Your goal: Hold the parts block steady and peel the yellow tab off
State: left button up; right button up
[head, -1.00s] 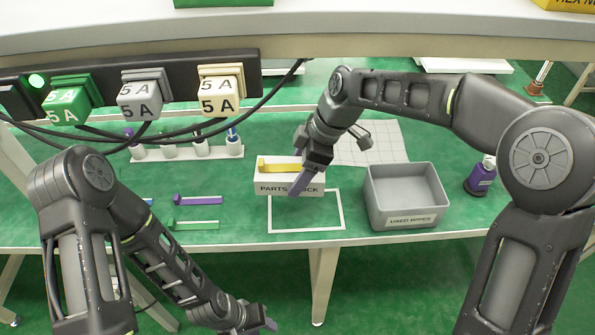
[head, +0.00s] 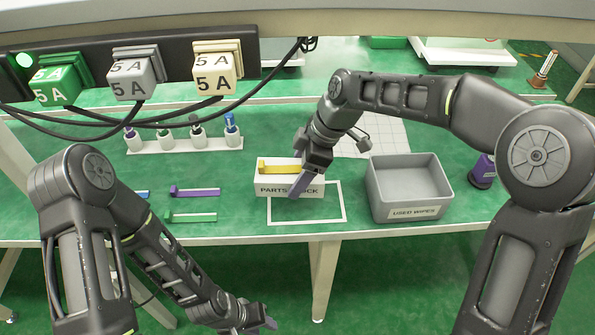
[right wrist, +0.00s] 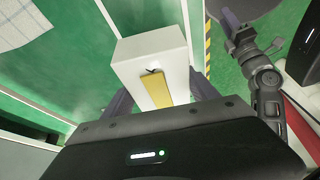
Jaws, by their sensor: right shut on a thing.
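The white parts block (head: 262,182) is over the back part of the white outlined rectangle on the green bench; I cannot tell whether it touches the bench. The yellow tab (head: 275,168) lies along its top. The block (right wrist: 135,55) and tab (right wrist: 155,90) also show in the right wrist view. My right gripper (head: 300,182) is shut on the block, one finger on each side. My left gripper (head: 267,323) is low in front of the bench edge, apart from the block; whether its jaws are open is unclear.
A grey bin (head: 408,213) labelled USED WIPES stands right of the block. Purple (head: 195,192) and green (head: 192,217) tabbed strips lie left. A white rack (head: 185,145) of small bottles is behind. Plugs (head: 130,75) and cables hang at upper left.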

aim_at(298, 200)
jog(key=shift+f+b, duration=2.05)
jog(key=shift+f, duration=0.9)
jog(key=shift+f, duration=0.2)
dwell(0.4)
